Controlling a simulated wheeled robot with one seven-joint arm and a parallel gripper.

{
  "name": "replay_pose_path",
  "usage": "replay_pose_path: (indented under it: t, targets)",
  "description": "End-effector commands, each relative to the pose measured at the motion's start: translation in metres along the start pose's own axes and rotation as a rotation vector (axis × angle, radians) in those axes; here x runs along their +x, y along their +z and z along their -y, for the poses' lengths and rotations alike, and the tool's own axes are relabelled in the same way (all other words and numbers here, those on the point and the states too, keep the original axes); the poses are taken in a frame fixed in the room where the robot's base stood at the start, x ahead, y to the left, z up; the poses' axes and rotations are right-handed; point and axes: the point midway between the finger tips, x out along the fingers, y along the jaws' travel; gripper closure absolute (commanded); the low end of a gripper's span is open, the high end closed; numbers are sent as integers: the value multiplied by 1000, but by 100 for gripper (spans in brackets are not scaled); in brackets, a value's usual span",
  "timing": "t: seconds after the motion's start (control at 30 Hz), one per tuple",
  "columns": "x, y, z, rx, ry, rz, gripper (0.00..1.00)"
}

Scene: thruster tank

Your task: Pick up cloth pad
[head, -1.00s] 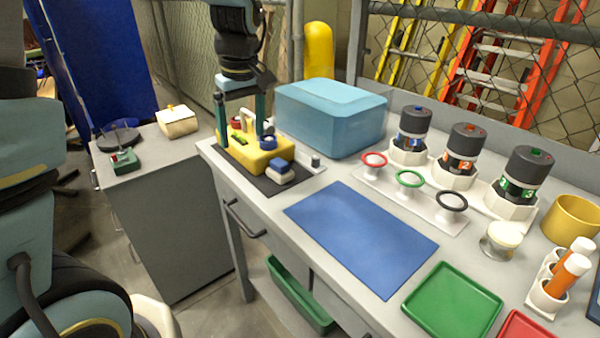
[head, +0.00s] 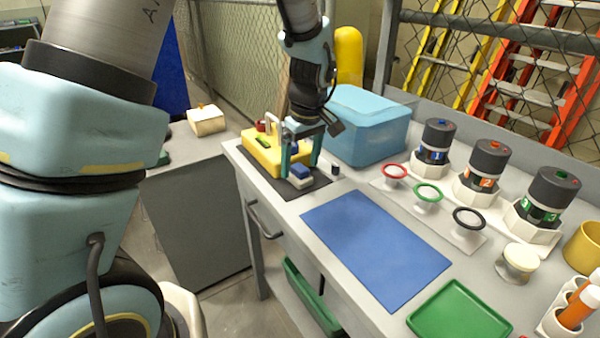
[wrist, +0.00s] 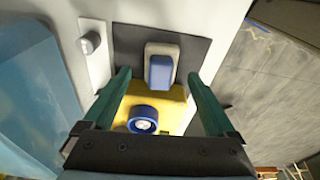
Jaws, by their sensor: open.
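The likely cloth pad (head: 302,184) is a small pale block with a blue top, lying on a dark mat (head: 324,179) at the worktop's left end. It also shows in the wrist view (wrist: 149,53), just beyond and between the fingertips. My gripper (head: 300,166) is open and points down above the pad, with nothing held. In the wrist view my two green fingers (wrist: 158,76) flank the blue top on either side with gaps. From the head view I cannot tell how high the tips are above the mat.
A yellow caddy (head: 262,163) with a blue-rimmed round item (wrist: 143,119) stands right beside the pad. A large blue box (head: 368,135) stands behind. A small dark cylinder (head: 335,169) is to the right. A blue mat (head: 375,245) lies bare in front.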

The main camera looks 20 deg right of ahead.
Motion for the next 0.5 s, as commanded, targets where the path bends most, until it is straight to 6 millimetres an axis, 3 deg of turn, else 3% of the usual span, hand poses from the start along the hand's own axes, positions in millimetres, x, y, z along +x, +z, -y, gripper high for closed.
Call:
replay_pose_path:
  t: [0.2,0.43,0.5]
  targets:
    - [22,0,0,1,0,0,9]
    - [24,0,0,1,2,0,9]
    - [23,0,0,1,2,0,16]
